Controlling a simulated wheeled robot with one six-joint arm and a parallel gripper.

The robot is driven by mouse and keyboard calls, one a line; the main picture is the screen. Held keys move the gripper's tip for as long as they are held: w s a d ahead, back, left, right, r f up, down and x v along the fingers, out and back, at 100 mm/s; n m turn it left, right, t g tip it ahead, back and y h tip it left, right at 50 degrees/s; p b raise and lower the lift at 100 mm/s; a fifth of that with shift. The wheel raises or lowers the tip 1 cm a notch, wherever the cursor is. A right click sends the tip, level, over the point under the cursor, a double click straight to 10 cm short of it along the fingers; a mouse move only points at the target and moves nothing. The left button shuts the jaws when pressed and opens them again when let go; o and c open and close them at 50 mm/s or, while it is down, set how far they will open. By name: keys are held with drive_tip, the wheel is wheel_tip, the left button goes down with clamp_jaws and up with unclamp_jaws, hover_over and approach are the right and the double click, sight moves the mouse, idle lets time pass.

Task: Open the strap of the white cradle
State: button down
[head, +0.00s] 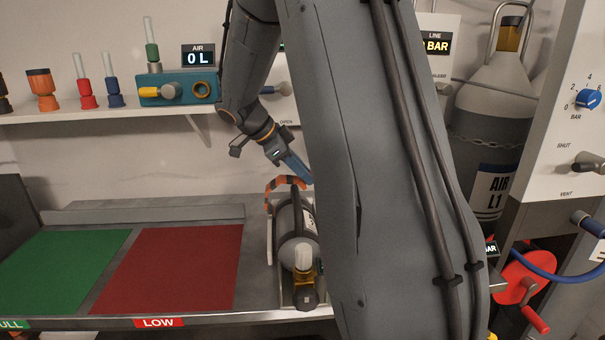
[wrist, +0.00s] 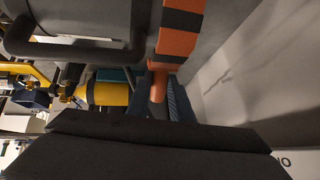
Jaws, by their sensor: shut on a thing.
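The white cradle (head: 270,240) stands on the bench, with a grey cylinder (head: 299,222) with a brass valve lying in it. The orange-and-black strap (head: 272,190) arches up from the cradle's left side toward my gripper (head: 298,170). In the wrist view the strap (wrist: 180,38) runs down to an orange end piece (wrist: 158,86) between the blue fingers of my gripper (wrist: 165,103). My gripper is shut on this end. My arm hides the cradle's right side, so I cannot tell whether the strap is fastened there.
A green mat (head: 60,270) and a red mat (head: 170,268) lie left of the cradle. A shelf (head: 100,112) with coloured fittings and a teal gauge block (head: 178,90) is above. A large AIR L1 cylinder (head: 490,130) and a valve panel (head: 575,130) stand right.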

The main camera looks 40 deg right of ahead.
drive_tip(key=c, duration=1.6)
unclamp_jaws()
drive_tip(key=shift+b+v, duration=0.55)
drive_tip(key=shift+v, duration=3.35)
drive_tip(key=shift+f, duration=0.1)
